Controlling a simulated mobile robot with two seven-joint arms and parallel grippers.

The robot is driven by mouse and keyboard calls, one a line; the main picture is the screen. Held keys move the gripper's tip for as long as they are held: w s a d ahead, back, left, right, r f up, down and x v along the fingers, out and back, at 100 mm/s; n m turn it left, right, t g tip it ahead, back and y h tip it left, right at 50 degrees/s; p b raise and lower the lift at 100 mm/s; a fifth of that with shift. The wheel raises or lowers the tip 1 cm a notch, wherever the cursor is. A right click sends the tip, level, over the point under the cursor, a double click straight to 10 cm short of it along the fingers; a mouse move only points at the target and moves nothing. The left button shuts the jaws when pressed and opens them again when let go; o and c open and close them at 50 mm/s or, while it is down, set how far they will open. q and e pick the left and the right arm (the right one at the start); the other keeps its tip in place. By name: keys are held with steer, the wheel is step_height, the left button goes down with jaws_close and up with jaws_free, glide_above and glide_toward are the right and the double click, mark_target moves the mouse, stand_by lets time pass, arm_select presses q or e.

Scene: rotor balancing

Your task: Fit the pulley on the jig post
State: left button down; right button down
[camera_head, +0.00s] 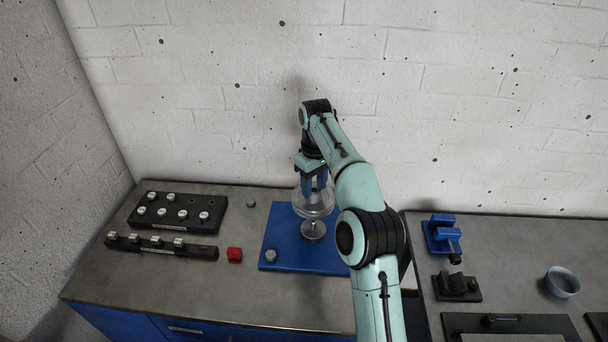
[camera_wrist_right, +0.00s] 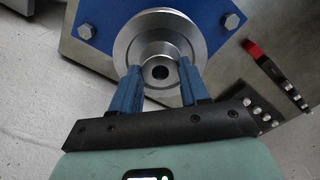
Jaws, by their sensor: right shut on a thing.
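The grey metal pulley (camera_head: 314,207) is held above the blue jig plate (camera_head: 285,237). Below it a round grey metal piece (camera_head: 313,231) stands on the plate; I cannot make out the post itself. My right gripper (camera_head: 314,187) comes down from above, shut on the pulley. In the right wrist view the pulley (camera_wrist_right: 160,30) lies between the blue fingertips of the gripper (camera_wrist_right: 160,85), with its dark central bore facing the camera. I cannot tell whether the pulley touches the piece below. My left gripper is not in view.
To the left are a black block (camera_head: 147,226) with several metal pieces, a black strip (camera_head: 160,247) and a red block (camera_head: 235,254). A bolt head (camera_head: 270,256) sits at the plate's near left corner. A blue vise (camera_head: 442,235) and a grey bowl (camera_head: 562,282) stand at right.

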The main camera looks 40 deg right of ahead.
mark_target(314, 200)
step_height(314, 200, down, 5)
steer(key=shift+s+r, duration=0.15)
steer(key=shift+r, duration=0.05)
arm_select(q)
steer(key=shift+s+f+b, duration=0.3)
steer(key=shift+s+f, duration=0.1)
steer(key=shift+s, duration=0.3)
arm_select(e)
steer(key=shift+f, duration=0.7)
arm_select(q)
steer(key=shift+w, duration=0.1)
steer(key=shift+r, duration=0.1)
arm_select(e)
steer(key=shift+s, duration=0.1)
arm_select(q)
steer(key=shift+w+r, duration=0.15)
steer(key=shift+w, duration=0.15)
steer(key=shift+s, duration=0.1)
arm_select(e)
steer(key=shift+f, duration=0.2)
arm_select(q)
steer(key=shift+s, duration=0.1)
arm_select(e)
steer(key=shift+f, duration=0.35)
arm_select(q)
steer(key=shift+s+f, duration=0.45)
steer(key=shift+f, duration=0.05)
arm_select(e)
steer(key=shift+f, duration=1.45)
